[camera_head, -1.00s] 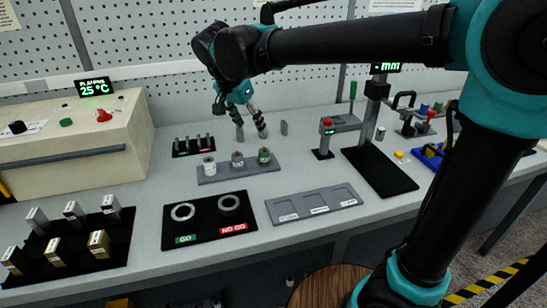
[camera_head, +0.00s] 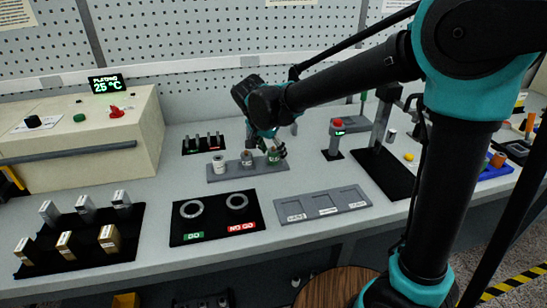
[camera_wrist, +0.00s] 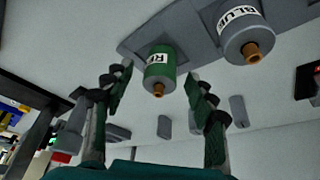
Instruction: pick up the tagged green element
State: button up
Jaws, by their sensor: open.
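A green cylinder (camera_wrist: 158,72) with a white tag starting "RE" and a brown tip hangs in the wrist view between my finger pads. It is the rightmost of three on a grey rack (camera_head: 232,175) in the head view, partly hidden by my fingers. The middle cylinder (camera_head: 246,158) is grey; in the wrist view a grey cylinder (camera_wrist: 242,38) is tagged "BLUE". The left cylinder (camera_head: 219,164) is pale, its tag unreadable. My gripper (camera_wrist: 156,80) is open, one finger on either side of the green cylinder; I cannot tell whether they touch it.
A black mat (camera_head: 216,229) with GO and NO GO rings lies in front of the rack. A grey three-pocket tray (camera_head: 322,214) is right of it. A post with a red top (camera_head: 337,138) stands to the right. A beige box (camera_head: 80,150) stands left.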

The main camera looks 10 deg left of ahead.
jog(key=shift+w+d+f, duration=0.1)
jog(key=shift+w+f, duration=0.1)
jog(key=shift+f, duration=0.5)
jog(key=shift+c, duration=0.5)
jog(key=c, duration=1.2)
jog(key=shift+r, duration=0.1)
